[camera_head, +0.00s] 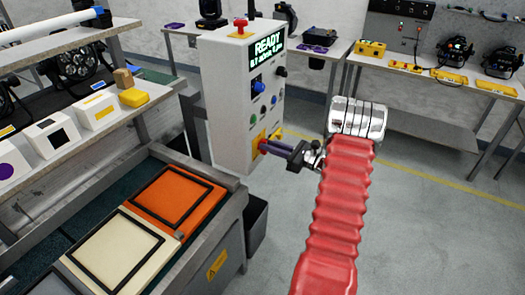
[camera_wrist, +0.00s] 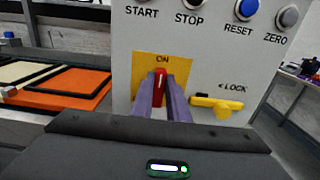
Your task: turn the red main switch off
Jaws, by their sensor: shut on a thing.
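The red main switch (camera_wrist: 159,80) sits on a yellow plate (camera_wrist: 178,66) low on the front of a white control box (camera_head: 226,92). In the wrist view its handle stands upright under the word ON. My gripper (camera_wrist: 160,84) is shut on the red handle, with one purple finger on each side. In the head view my gripper (camera_head: 264,146) reaches the lower right of the box, and its fingers hide most of the switch. A yellow lever (camera_wrist: 217,104) marked LOCK is right of the switch, lying roughly level.
Above the switch are START, STOP, RESET and ZERO buttons (camera_wrist: 247,9). The box's screen (camera_head: 267,48) reads READY. A red knob (camera_head: 241,25) stands on top of the box. An orange panel (camera_head: 174,200) lies on the bench at left. The floor at right is clear.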

